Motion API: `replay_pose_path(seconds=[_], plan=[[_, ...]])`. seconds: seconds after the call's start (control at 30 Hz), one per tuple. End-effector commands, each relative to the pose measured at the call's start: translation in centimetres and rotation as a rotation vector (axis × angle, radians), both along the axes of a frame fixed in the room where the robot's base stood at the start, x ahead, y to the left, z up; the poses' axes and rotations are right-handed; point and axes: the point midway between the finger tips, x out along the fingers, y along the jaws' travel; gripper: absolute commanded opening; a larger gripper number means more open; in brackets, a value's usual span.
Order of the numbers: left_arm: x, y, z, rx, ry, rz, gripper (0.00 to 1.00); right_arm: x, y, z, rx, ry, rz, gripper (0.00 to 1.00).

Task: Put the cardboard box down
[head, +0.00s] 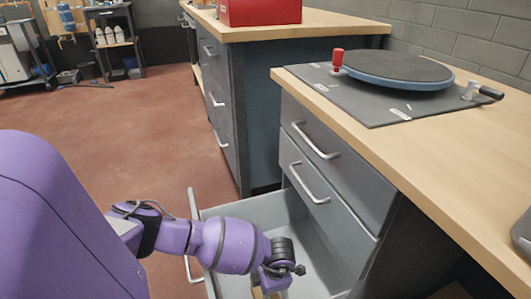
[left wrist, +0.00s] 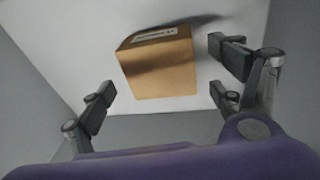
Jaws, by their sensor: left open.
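The cardboard box (left wrist: 158,65) is a small brown box with a pale label along one edge. It is inside the open grey drawer (head: 312,240), over the drawer's pale floor, and appears to rest there. In the head view only a sliver of brown shows below my left wrist. My left gripper (left wrist: 163,92) is open, with its fingers spread on either side of the box and visible gaps between them and it. In the head view my left gripper (head: 268,288) reaches down into the drawer, its fingers mostly hidden. My right gripper is not in view.
The drawer belongs to a wooden-topped workbench (head: 440,165) with two shut drawers above. On the bench is a grey mat (head: 385,112) with a round turntable (head: 385,66) and a red-handled clamp (head: 338,60). A red box (head: 260,12) stands on the farther bench.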

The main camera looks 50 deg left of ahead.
Motion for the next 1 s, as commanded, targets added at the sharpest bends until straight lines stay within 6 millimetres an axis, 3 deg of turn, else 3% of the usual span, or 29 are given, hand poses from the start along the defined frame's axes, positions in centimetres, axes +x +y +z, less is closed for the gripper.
replay_pose_path(seconds=[0.2, 0.43, 0.63, 1.0], plan=[[0.4, -0.8, 5.3, 0.0, -0.007, -0.002, 0.86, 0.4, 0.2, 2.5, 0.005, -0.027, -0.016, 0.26], [0.5, -1.5, 9.5, 0.0, -0.007, -0.001, 0.86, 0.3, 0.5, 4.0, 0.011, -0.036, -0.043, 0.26], [0.5, -1.8, 10.9, 0.0, -0.002, 0.0, 0.86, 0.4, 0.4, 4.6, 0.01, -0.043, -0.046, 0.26], [0.5, -1.9, 10.9, 0.0, -0.001, 0.0, 0.86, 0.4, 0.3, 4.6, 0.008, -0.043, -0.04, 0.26]])
